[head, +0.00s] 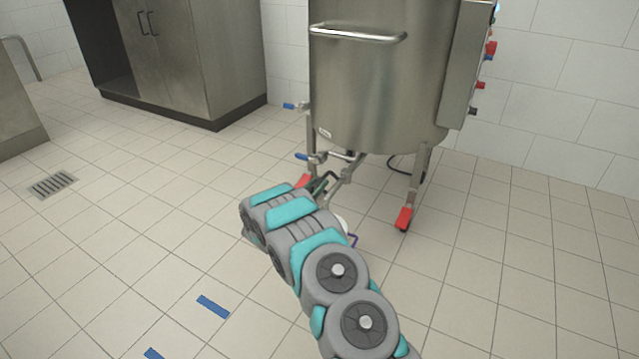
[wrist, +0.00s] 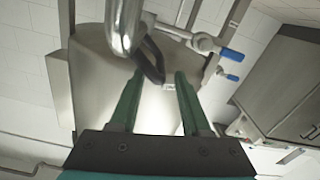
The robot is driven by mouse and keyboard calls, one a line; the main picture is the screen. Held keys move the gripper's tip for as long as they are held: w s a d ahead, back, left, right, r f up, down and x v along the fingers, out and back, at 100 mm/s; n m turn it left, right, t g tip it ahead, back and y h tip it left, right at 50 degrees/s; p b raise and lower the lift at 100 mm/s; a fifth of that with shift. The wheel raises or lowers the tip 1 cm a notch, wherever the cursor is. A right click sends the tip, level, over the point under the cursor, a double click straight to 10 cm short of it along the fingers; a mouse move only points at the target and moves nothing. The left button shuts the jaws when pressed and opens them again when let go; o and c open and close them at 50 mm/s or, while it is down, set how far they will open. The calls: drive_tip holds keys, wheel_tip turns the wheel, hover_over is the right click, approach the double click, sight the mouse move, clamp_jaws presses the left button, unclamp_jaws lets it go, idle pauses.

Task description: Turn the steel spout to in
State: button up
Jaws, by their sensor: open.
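In the wrist view a shiny curved steel pipe, the steel spout (wrist: 124,25), comes in from the top, just beyond my fingertips. A dark bar-like part (wrist: 151,60) beside it reaches toward the gap between my fingers. My gripper (wrist: 160,76) is open, its two green fingers apart. I cannot tell whether either finger touches the spout or the dark part. In the head view my gripper (head: 321,184) is low at the front of the steel tank (head: 375,90), mostly hidden by my arm. The spout cannot be made out clearly there.
Blue-handled valves (head: 301,156) (head: 290,106) stick out at the tank's left. The tank's legs have red feet (head: 404,217). A control box (head: 466,65) is on its right side. A steel cabinet (head: 175,50) stands at the back left.

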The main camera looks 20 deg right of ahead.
drive_tip(key=shift+x, duration=0.9)
drive_tip(key=shift+f, duration=0.1)
drive_tip(key=shift+c, duration=0.2)
clamp_jaws()
